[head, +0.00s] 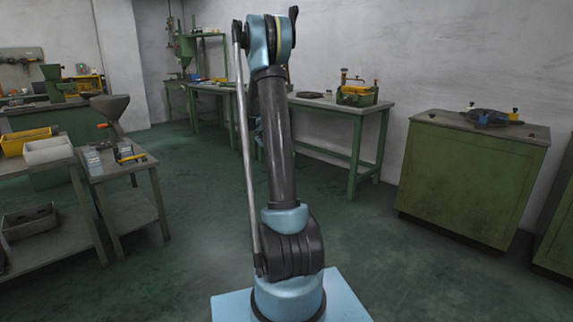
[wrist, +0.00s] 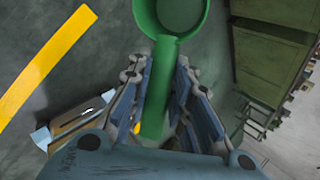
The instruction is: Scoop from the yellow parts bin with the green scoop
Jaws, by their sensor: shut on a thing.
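In the wrist view my gripper (wrist: 160,76) is shut on the handle of a green scoop (wrist: 181,14). The handle runs between the two fingers, and the round bowl extends beyond the fingertips at the top edge, partly cut off. The part of the bowl's inside that shows looks empty. In the head view a yellow bin (head: 24,138) sits on the bench at the far left, beside a white bin. Its contents cannot be made out. My gripper and the scoop do not show in the head view.
A white bin (head: 48,150) stands beside the yellow one. A small table (head: 125,165) with a hopper (head: 109,108) is right of them. A green cabinet (head: 472,180) stands at the right. A yellow strip (wrist: 45,68) crosses the wrist view's left. Floor (head: 180,230) left of my base is open.

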